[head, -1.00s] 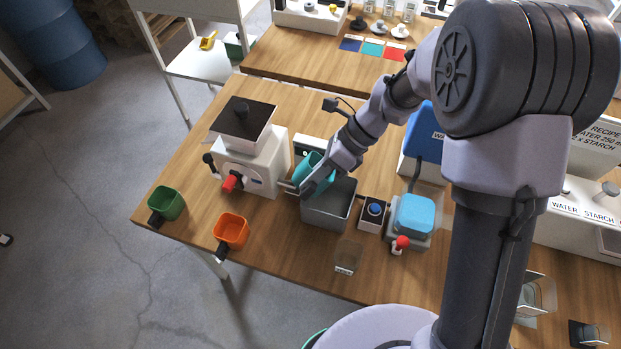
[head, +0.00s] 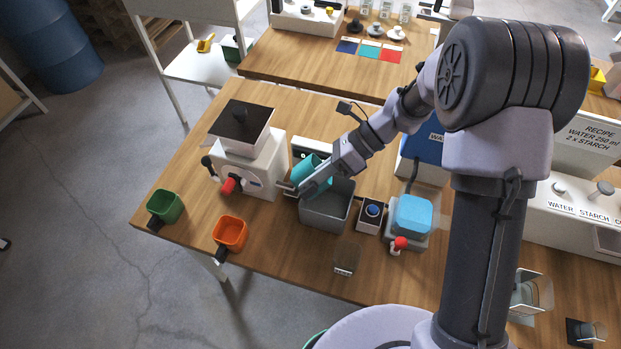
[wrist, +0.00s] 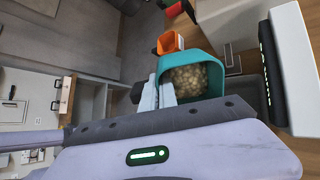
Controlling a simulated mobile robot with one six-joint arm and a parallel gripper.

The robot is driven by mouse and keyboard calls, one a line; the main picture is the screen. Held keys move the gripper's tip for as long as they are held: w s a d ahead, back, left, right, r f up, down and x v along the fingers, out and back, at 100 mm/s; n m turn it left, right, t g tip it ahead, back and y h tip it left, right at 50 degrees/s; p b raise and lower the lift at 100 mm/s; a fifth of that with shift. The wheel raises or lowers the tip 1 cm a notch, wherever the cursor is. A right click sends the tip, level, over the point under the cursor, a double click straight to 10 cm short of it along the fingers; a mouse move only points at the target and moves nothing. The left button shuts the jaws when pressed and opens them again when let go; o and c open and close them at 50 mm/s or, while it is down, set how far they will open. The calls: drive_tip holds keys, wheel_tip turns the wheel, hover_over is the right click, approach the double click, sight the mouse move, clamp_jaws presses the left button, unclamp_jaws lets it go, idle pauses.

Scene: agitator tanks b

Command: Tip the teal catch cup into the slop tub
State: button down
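The teal catch cup (head: 311,172) is held in the air above the back left part of the grey slop tub (head: 327,207), beside the white machine. It looks tilted in the head view. In the wrist view the teal cup (wrist: 217,66) shows its open mouth, with pale, lumpy contents inside. My gripper (head: 306,187) is at the cup; in the wrist view its pale fingers (wrist: 158,93) are closed beside the cup wall, by a dark handle that is partly hidden. The tub's inside looks empty where it shows.
The white machine (head: 250,167) with a red knob stands close left of the tub. A green cup (head: 165,206) and an orange cup (head: 230,232) sit near the table's front left edge.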

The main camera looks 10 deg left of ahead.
drive_tip(key=shift+w+d+y, duration=0.2)
drive_tip(key=shift+w+y, duration=0.05)
drive_tip(key=shift+y, duration=0.15)
drive_tip(key=shift+s, duration=0.1)
drive_tip(key=shift+g, duration=0.3)
drive_tip(key=shift+w+d+y, duration=0.15)
drive_tip(key=shift+w+y, duration=0.05)
drive_tip(key=shift+y, duration=0.3)
drive_tip(key=shift+s+r, duration=0.1)
drive_tip(key=shift+w+d+g+y, duration=0.2)
drive_tip(key=shift+w+g+y, duration=0.05)
drive_tip(key=shift+g+y, duration=0.3)
drive_tip(key=shift+s, duration=0.1)
